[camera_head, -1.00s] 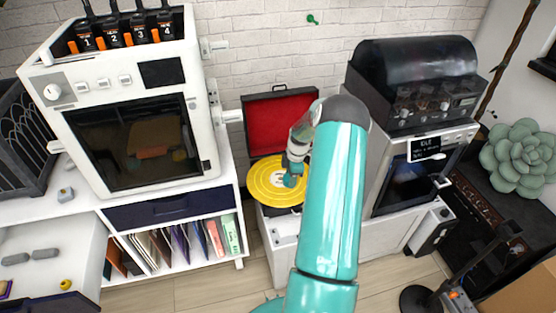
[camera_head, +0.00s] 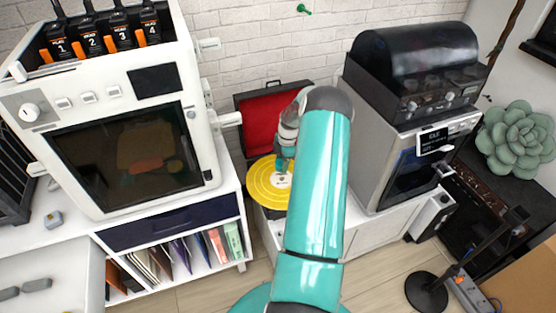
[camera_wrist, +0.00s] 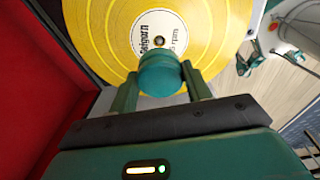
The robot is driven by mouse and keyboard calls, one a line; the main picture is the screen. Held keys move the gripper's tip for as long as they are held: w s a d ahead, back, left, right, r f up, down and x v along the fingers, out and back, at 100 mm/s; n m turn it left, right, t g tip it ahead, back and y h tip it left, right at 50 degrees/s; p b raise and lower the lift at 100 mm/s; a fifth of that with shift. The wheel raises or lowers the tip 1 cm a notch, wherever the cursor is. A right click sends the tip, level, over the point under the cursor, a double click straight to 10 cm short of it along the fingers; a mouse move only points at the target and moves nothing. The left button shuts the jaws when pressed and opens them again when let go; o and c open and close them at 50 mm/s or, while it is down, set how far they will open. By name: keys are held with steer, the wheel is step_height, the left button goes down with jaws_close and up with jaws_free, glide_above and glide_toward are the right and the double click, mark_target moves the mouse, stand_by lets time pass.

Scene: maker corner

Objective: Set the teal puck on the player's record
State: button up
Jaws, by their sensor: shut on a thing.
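The teal puck (camera_wrist: 160,75) is between the two fingers of my gripper (camera_wrist: 161,92) in the wrist view; my gripper is shut on it. Beyond it lies the yellow record (camera_wrist: 110,35) with a white label (camera_wrist: 158,32). The puck overlaps the lower part of the label in that view; I cannot tell whether it touches the record. In the head view my gripper (camera_head: 284,165) is over the record (camera_head: 262,185), and the puck is hard to make out there. The record sits on the player, whose red-lined lid (camera_head: 268,122) stands open behind.
A white machine with a dark window (camera_head: 130,160) stands to the left. A silver machine (camera_head: 415,165) with a black domed unit (camera_head: 415,70) on it stands close to the right of my arm. A shelf with folders (camera_head: 170,255) is below left.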

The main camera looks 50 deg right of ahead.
glide_above(281, 179)
steer(key=shift+s+d+f, duration=0.1)
steer(key=shift+d+f, duration=0.1)
steer(key=shift+f, duration=1.1)
steer(key=shift+s+d+f, duration=0.1)
steer(key=shift+d+f, duration=0.05)
steer(key=shift+f, duration=1.45)
steer(key=shift+f, duration=0.6)
steer(key=o, duration=0.8)
steer(key=shift+s+d+r, duration=0.1)
steer(key=shift+d+r, duration=0.15)
steer(key=shift+r, duration=1.55)
steer(key=shift+s+d+r, duration=0.15)
steer(key=shift+d+r, duration=0.05)
steer(key=shift+r, duration=1.65)
steer(key=shift+s+d+r, duration=0.1)
steer(key=shift+d+r, duration=0.15)
steer(key=shift+r, duration=1.55)
steer(key=shift+s, duration=0.1)
